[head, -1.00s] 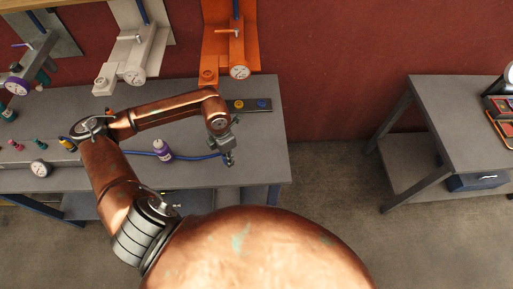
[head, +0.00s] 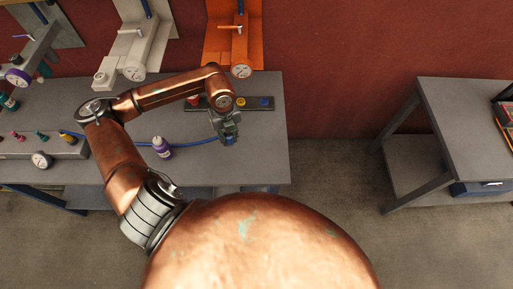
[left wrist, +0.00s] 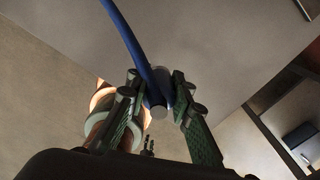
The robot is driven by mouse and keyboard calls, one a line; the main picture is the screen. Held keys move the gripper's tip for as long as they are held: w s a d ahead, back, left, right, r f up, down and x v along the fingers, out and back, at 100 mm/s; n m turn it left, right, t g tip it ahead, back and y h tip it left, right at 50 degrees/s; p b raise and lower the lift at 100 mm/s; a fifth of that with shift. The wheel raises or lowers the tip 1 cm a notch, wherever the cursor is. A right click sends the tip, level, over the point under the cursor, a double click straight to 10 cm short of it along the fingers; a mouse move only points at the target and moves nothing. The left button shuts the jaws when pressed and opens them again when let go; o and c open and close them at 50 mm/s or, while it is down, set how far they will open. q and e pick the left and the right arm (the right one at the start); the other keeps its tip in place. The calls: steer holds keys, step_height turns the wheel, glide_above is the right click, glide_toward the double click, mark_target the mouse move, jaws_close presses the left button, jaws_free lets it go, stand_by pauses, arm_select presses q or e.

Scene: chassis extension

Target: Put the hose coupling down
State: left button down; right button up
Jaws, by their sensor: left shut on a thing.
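My left gripper (head: 230,140) is above the grey workbench (head: 250,167), near its right end. In the left wrist view, its green-grey fingers (left wrist: 160,108) are shut on the hose coupling (left wrist: 160,112), a short grey cylinder. The blue hose (left wrist: 128,35) runs up and away from the coupling in that view. In the head view, the hose (head: 190,143) runs left across the bench from the gripper. The coupling is mostly hidden by the fingers in the head view. I cannot tell whether it touches the bench. My right gripper is not in view.
A purple bottle (head: 162,147) stands left of the gripper, close to the hose. A dark strip with coloured buttons (head: 264,101) lies behind the gripper. The bench's front right is clear.

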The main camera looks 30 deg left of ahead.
arm_select(q)
steer(key=w+d+f, duration=0.3)
steer(key=w+d, duration=0.1)
steer(key=d, duration=0.1)
steer(key=p, duration=0.1)
glide_above(256, 152)
steer(key=f, duration=0.4)
steer(key=shift+s+a+f, duration=0.2)
steer(key=shift+a, duration=0.05)
steer(key=f, duration=0.2)
steer(key=f+p, duration=0.1)
steer(key=shift+w+d+f, duration=0.2)
steer(key=shift+d+f, duration=0.05)
steer(key=shift+f, duration=0.1)
steer(key=shift+f, duration=0.1)
steer(key=shift+f, duration=0.1)
steer(key=c, duration=1.8)
jaws_free()
steer(key=shift+o, duration=0.4)
